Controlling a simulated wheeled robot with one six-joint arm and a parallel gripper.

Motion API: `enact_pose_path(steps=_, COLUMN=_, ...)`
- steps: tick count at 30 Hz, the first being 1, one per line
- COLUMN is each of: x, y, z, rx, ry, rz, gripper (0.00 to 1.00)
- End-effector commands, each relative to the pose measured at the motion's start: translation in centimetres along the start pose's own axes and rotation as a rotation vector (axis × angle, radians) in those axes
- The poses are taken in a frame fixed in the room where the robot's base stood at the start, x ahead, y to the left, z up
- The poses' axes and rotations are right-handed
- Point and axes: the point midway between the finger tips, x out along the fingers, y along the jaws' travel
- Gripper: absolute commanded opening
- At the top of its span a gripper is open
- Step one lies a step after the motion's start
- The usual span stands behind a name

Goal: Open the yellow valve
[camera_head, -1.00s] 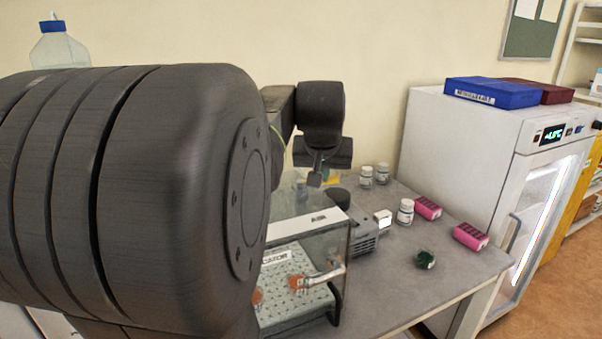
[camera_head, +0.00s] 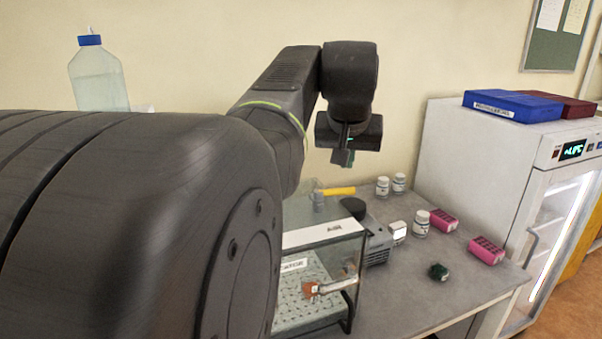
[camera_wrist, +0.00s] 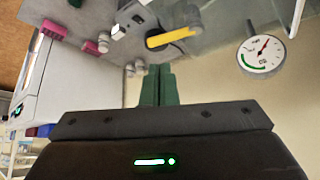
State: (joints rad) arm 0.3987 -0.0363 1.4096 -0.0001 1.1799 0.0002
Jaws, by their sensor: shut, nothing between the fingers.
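The yellow valve handle (camera_head: 338,191) shows in the head view behind the glass-sided box, close to the wall. In the wrist view the yellow handle (camera_wrist: 170,37) lies above the fingers in the picture, slanting slightly, with a dark round part at its left end. My gripper (camera_head: 343,158) is above the valve in the head view, apart from it. In the wrist view its green fingers (camera_wrist: 158,78) are together with nothing between them, and they do not touch the handle. A round pressure gauge (camera_wrist: 262,54) shows to the right of the handle.
The glass-sided box (camera_head: 325,233) stands on the grey table (camera_head: 410,285). White bottles (camera_head: 421,222), pink boxes (camera_head: 486,250) and a dark green item (camera_head: 438,271) stand on the right. A white cabinet (camera_head: 470,165) with a blue box (camera_head: 513,105) borders the table.

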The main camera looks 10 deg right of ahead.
Motion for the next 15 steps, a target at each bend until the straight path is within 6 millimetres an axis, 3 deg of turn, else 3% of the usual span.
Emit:
enact_pose_path(steps=6, x=-2.8, y=0.5, z=0.0, rx=0.001, ry=0.003, rz=0.0, gripper=0.0)
enact_pose_path(steps=15, x=-3.4, y=0.5, z=0.0, rx=0.0, ry=0.0, rz=-0.001, gripper=0.0)
